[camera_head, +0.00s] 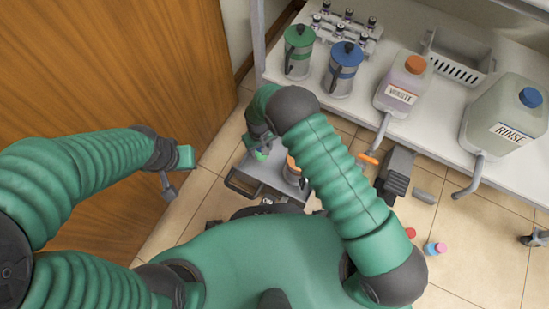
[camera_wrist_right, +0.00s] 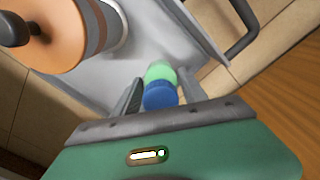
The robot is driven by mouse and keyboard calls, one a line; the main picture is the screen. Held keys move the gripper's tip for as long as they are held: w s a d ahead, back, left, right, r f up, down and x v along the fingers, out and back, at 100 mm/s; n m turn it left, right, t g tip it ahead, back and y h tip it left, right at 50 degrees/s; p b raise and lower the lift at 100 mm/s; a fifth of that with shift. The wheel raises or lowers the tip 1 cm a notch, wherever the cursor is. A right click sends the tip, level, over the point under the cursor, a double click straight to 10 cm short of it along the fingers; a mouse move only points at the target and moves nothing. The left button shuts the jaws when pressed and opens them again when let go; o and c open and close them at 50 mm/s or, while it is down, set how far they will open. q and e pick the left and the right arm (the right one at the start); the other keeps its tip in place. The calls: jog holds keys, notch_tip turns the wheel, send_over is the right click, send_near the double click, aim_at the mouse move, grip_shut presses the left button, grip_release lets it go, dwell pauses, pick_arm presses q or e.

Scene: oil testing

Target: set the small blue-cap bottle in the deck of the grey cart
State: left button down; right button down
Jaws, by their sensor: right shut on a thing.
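The small bottle has a blue cap (camera_wrist_right: 160,96) and a light green body (camera_wrist_right: 160,72). My right gripper (camera_wrist_right: 157,92) is shut on it, with the cap toward the wrist. In the head view, my right gripper (camera_head: 260,150) is at the far left part of the grey cart (camera_head: 262,178), with a bit of green between the fingers. The bottle is over the cart's grey deck (camera_wrist_right: 105,78); I cannot tell whether its base touches. My left gripper (camera_head: 169,187) hangs left of the cart near the wooden door, empty; its finger gap is unclear.
An orange-topped canister (camera_head: 292,171) stands on the cart, left of the bottle in the wrist view. Green (camera_head: 298,52) and blue (camera_head: 342,68) canisters, a waste jug (camera_head: 402,88) and a rinse jug (camera_head: 505,115) stand on the bench. A pink blue-capped bottle (camera_head: 435,249) is at lower right.

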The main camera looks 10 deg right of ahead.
jog(key=f+b, duration=0.4)
jog(key=f, duration=0.4)
jog(key=shift+d, duration=0.2)
jog(key=shift+r, duration=0.15)
jog(key=c, duration=0.6)
grip_release()
